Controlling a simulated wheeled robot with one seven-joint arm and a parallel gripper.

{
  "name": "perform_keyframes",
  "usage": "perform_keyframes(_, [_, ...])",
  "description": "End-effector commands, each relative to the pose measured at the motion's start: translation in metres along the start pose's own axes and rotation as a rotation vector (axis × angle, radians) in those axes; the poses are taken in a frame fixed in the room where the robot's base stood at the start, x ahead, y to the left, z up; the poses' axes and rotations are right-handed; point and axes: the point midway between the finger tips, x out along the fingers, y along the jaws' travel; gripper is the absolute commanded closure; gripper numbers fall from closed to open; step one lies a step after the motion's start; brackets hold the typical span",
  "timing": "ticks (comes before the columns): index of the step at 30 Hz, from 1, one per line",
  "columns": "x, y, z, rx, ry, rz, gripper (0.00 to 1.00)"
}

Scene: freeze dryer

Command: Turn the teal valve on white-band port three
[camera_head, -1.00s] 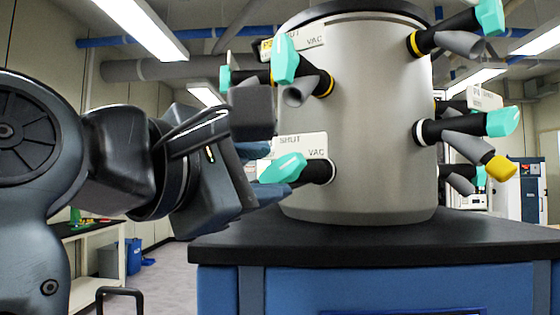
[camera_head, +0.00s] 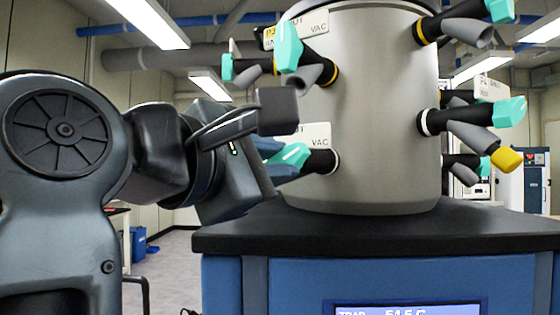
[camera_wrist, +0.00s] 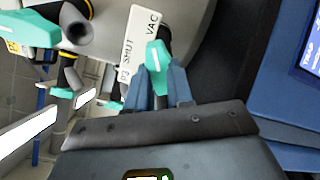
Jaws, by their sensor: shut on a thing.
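The teal valve handle (camera_head: 294,154) sits on a black port with a white band (camera_head: 336,160), low on the left of the grey drum. A white sign above it reads SHUT and VAC. In the wrist view, the sign (camera_wrist: 137,48) appears to read P3, and the teal handle (camera_wrist: 157,58) lies between the blue fingertips. My gripper (camera_head: 278,158) comes from the left and is shut on the handle. It also shows in the wrist view (camera_wrist: 162,82). The fingers hide part of the handle.
Above are a yellow-banded port with a teal valve (camera_head: 289,48) and a grey nozzle (camera_head: 308,75), near my wrist. More teal-valved ports, one with a yellow cap (camera_head: 507,160), are on the drum's right. The black bench top (camera_head: 380,232) lies below.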

Motion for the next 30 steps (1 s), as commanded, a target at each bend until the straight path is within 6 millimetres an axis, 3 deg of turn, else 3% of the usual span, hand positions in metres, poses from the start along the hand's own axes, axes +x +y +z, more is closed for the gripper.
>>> perform_keyframes(14, [0.0000,-0.0021,-0.0004,-0.073,0.000,-0.004,1.00])
perform_keyframes(30, [-0.0001,-0.0036,0.0006,-0.526,0.002,-0.004,1.00])
